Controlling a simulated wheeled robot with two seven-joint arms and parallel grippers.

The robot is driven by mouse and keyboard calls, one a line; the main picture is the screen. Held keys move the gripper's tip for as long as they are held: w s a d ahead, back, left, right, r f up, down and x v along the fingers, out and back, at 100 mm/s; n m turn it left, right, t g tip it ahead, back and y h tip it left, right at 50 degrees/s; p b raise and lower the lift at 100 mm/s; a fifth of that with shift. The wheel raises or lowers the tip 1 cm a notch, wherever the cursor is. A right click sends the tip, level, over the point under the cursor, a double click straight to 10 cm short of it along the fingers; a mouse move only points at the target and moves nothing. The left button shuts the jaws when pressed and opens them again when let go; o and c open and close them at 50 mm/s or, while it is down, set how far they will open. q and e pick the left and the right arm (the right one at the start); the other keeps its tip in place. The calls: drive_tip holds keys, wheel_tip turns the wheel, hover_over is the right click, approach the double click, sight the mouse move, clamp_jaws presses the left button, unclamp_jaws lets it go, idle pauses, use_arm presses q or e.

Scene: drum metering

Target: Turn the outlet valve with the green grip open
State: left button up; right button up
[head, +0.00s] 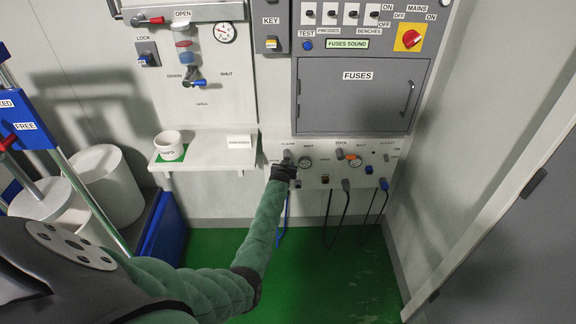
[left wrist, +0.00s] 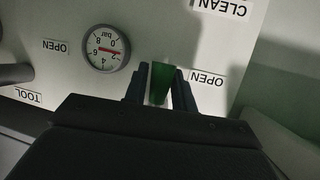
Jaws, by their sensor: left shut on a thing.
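The green grip (left wrist: 160,84) of the outlet valve stands between the two dark fingers of my left gripper (left wrist: 163,88) in the left wrist view. The fingers are shut on it. An OPEN label (left wrist: 207,78) is just right of the fingers there, and another OPEN label (left wrist: 55,46) lies left of a round gauge (left wrist: 105,48). In the head view my left gripper (head: 285,165) is at the left part of the low wall panel, hiding the green grip and most of its valve. My right gripper is not in view.
The low panel also carries a gauge (head: 305,162), an orange grip (head: 347,157) and hanging dark hoses (head: 345,205). A grey FUSES cabinet (head: 358,95) is above. A shelf (head: 212,158) with a white cup (head: 169,146) is to the left. The green floor below is clear.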

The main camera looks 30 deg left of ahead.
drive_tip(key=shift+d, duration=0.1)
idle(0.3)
use_arm(q)
drive_tip(key=o, duration=1)
drive_tip(key=shift+s+d+r, duration=0.1)
drive_tip(key=shift+s+d, duration=0.1)
drive_tip(key=shift+s, duration=0.35)
drive_tip(key=b+v, duration=0.1)
drive_tip(key=v, duration=0.5)
drive_tip(key=shift+s+r+b, duration=0.2)
drive_tip(key=shift+r+b, duration=0.05)
drive_tip(key=shift+b, duration=0.15)
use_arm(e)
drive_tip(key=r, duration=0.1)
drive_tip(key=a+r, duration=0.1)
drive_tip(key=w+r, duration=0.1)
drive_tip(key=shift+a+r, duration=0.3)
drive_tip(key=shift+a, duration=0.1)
use_arm(q)
drive_tip(key=shift+d, duration=0.1)
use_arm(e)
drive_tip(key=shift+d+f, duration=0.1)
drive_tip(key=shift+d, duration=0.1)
